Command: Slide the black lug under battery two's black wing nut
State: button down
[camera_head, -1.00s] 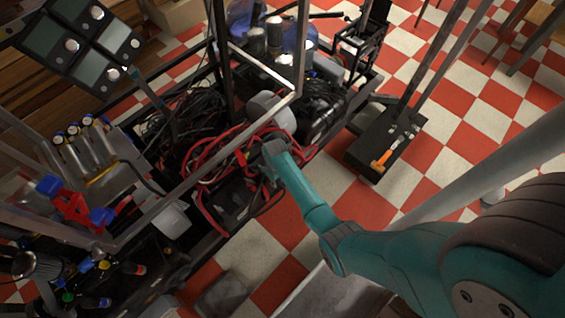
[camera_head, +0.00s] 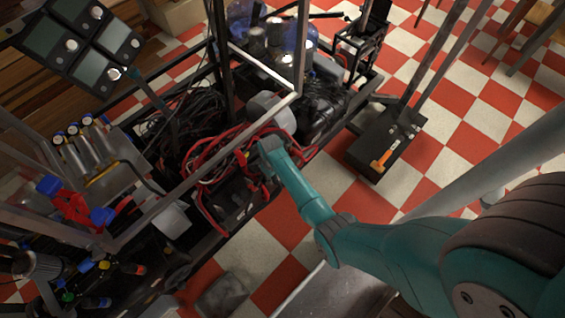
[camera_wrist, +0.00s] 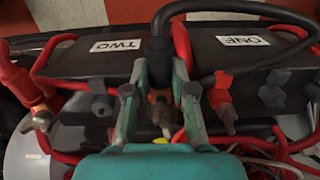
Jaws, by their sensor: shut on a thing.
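My gripper (camera_wrist: 160,78) is shut on the black lug, whose thick black cable (camera_wrist: 158,40) rises between the fingers and bends right. The lug's metal end (camera_wrist: 164,120) points down toward the palm. Battery two (camera_wrist: 85,62), a black block with a white TWO label, lies left of and behind the fingers. Its black wing nut (camera_wrist: 101,104) is just left of the left finger, apart from the lug. Battery two's red-side wing nut (camera_wrist: 39,120) is at the far left with a red cable. In the head view my gripper (camera_head: 268,152) is over the cart's near edge; the lug is too small to tell.
Battery one (camera_wrist: 245,52) stands at the right, with a red-side wing nut (camera_wrist: 222,97) and a black one (camera_wrist: 273,92). Red cables (camera_wrist: 290,150) loop around the batteries. A metal frame bar (camera_head: 205,163) crosses above the cart. Checkered floor (camera_head: 330,185) is clear nearby.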

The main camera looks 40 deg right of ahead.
jog(key=shift+w, duration=0.9)
jog(key=c, duration=0.9)
grip_release()
jog(key=shift+r, duration=0.1)
notch_tip(320, 180, up, 12)
jog(key=shift+w+d+f, duration=0.1)
jog(key=shift+w+d, duration=0.05)
